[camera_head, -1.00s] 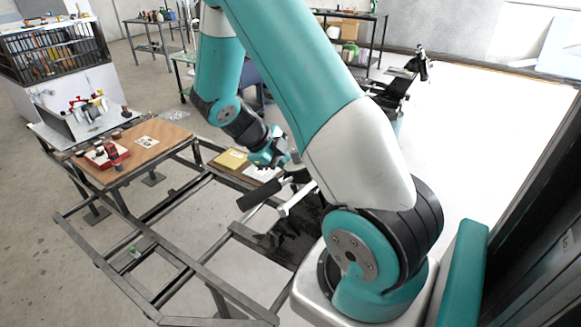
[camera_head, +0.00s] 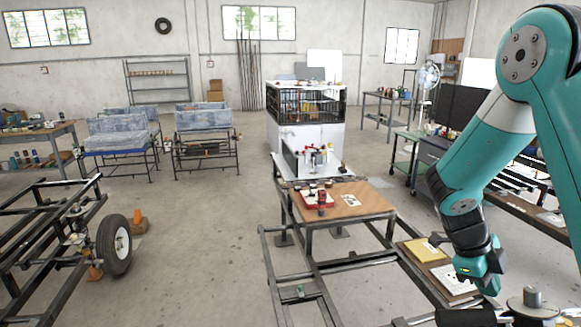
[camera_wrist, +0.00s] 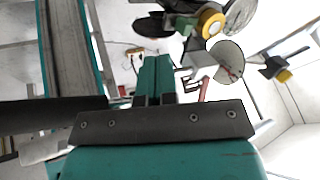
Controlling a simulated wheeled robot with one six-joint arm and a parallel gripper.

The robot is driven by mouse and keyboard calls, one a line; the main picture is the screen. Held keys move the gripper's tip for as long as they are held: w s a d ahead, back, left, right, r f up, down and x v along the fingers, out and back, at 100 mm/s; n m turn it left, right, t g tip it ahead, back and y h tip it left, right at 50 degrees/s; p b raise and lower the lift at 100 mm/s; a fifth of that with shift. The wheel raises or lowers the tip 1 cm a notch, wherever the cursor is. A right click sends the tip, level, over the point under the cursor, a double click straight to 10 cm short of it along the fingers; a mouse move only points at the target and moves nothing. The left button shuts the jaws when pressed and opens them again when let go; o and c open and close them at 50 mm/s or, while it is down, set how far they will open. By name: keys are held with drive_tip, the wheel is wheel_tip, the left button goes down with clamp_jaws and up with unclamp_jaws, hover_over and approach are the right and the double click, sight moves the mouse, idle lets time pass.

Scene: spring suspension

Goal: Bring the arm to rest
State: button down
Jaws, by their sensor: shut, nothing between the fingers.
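My teal and white arm (camera_head: 499,131) fills the right side of the head view. It is bent, with its forearm reaching down to the dark wrist at the lower right. In the wrist view, my gripper (camera_wrist: 156,65) has its two teal fingers pressed side by side, with nothing between them. The fingers are hard to make out in the head view. No object is held.
A brown-topped bench (camera_head: 360,207) with a red item (camera_head: 318,199) stands on a metal frame left of my wrist. A yellow pad (camera_head: 424,249) lies close by. A wheeled frame (camera_head: 50,235) stands at the left. Open floor (camera_head: 200,240) lies between.

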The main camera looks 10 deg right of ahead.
drive_tip(key=a+r+n+t+y+b, duration=0.1)
drive_tip(key=a+r+n+t+y, duration=0.15)
drive_tip(key=a+n, duration=0.65)
drive_tip(key=a+r+n+t+y, duration=0.15)
drive_tip(key=a+r+n, duration=0.25)
drive_tip(key=a+n, duration=0.4)
drive_tip(key=s+a+r+n+y, duration=0.2)
drive_tip(key=s+a+n, duration=0.4)
drive_tip(key=n, duration=0.4)
drive_tip(key=s+a+r+n+y+b, duration=0.1)
drive_tip(key=s+a+r+n+y, duration=0.2)
drive_tip(key=s+a+n, duration=0.4)
drive_tip(key=a+r+n, duration=0.1)
drive_tip(key=a+n, duration=0.1)
drive_tip(key=n, duration=0.2)
drive_tip(key=shift+s+r, duration=0.15)
drive_tip(key=shift+r, duration=0.1)
